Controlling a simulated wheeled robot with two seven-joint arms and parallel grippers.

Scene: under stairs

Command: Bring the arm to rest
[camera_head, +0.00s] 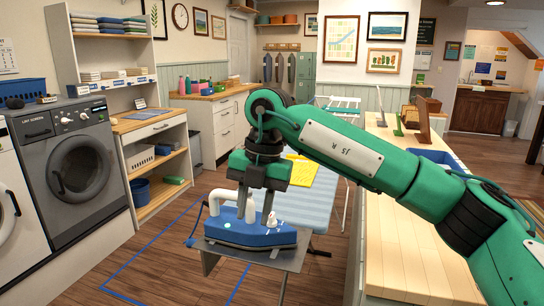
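My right arm (345,155) comes in from the right and reaches across the view. My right gripper (256,208) points down, its two dark fingers apart, over a blue and white iron (250,234). The fingertips are low by the iron's white upper parts; I cannot tell whether they touch it. The iron sits on a grey metal stand (285,259). My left gripper is not in view.
A light blue ironing board (308,205) with a yellow folded cloth (301,170) lies behind the gripper. A wooden counter (405,245) with a blue bin (440,158) runs along the right. Washing machines (70,155) stand left. Blue tape (150,262) marks the open floor.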

